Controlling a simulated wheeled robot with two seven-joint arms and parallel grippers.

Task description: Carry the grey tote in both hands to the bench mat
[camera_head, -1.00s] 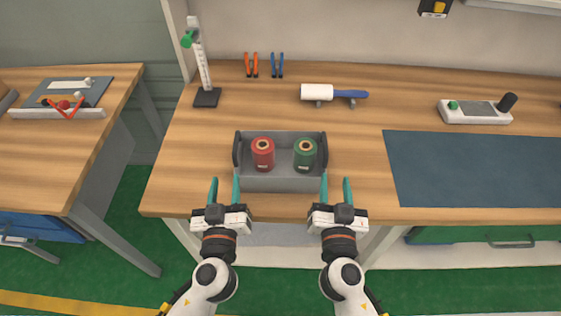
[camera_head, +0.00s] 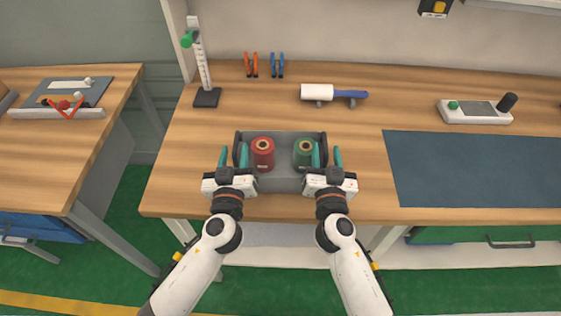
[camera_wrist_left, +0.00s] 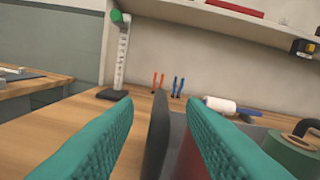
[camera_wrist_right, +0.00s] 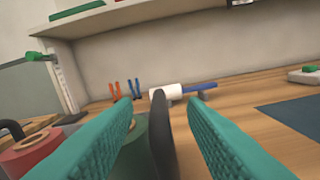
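The grey tote (camera_head: 285,184) sits on the wooden bench and holds a red spool (camera_head: 262,155) and a green spool (camera_head: 304,151). My left gripper (camera_head: 233,157) is open at the tote's left end. In the left wrist view the dark left end wall (camera_wrist_left: 156,135) stands between its teal fingers, with a gap on each side. My right gripper (camera_head: 326,157) is open at the right end. In the right wrist view the right end wall (camera_wrist_right: 161,135) stands between its fingers, also with gaps. The blue-grey bench mat (camera_head: 475,168) lies to the right, bare.
A height gauge (camera_head: 205,75) stands at the back left. Orange pliers (camera_head: 251,65), blue pliers (camera_head: 277,65) and a white roller (camera_head: 317,93) lie behind the tote. A white device (camera_head: 475,112) sits behind the mat. Bare wood separates tote and mat.

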